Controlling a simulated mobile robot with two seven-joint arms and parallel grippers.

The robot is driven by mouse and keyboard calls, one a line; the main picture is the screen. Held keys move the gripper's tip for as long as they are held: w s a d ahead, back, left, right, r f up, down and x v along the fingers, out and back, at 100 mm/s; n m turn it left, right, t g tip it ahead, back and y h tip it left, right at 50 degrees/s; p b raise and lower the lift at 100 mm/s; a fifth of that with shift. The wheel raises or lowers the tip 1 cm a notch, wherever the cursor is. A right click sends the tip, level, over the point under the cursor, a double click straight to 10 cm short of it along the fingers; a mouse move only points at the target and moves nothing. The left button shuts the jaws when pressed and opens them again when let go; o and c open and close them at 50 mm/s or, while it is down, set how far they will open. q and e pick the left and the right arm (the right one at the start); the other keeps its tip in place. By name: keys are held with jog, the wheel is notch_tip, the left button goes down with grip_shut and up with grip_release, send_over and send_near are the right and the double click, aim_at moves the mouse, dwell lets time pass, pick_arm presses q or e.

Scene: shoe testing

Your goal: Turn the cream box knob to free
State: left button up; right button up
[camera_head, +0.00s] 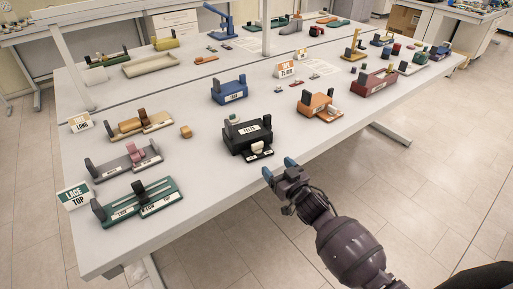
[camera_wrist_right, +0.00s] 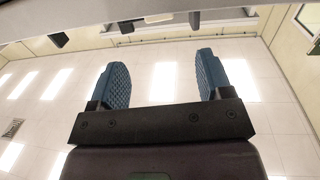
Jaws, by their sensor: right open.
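A black box (camera_head: 247,137) with a white label stands near the front edge of the table. A small cream knob (camera_head: 257,147) sits low at its front, on a dark plate with small white labels too small to read. I cannot tell which setting the knob points to. My right gripper (camera_head: 279,169) is just off the table's front edge, below and right of the knob and apart from it. Its two blue pads are spread with nothing between them, as the right wrist view (camera_wrist_right: 163,80) also shows. My left gripper is not in view.
An orange block (camera_head: 314,107) with a cream piece stands right of the black box, and a blue block (camera_head: 230,95) behind it. A green LACE TOP fixture (camera_head: 125,212) is at the front left. The white table (camera_head: 215,185) is bare left of my right gripper.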

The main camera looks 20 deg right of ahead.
aim_at(258, 145)
jog(key=x, duration=1)
jog(key=shift+w+b, duration=0.3)
jog(key=shift+w, duration=0.05)
jog(key=c, duration=0.9)
jog(key=shift+a, duration=0.15)
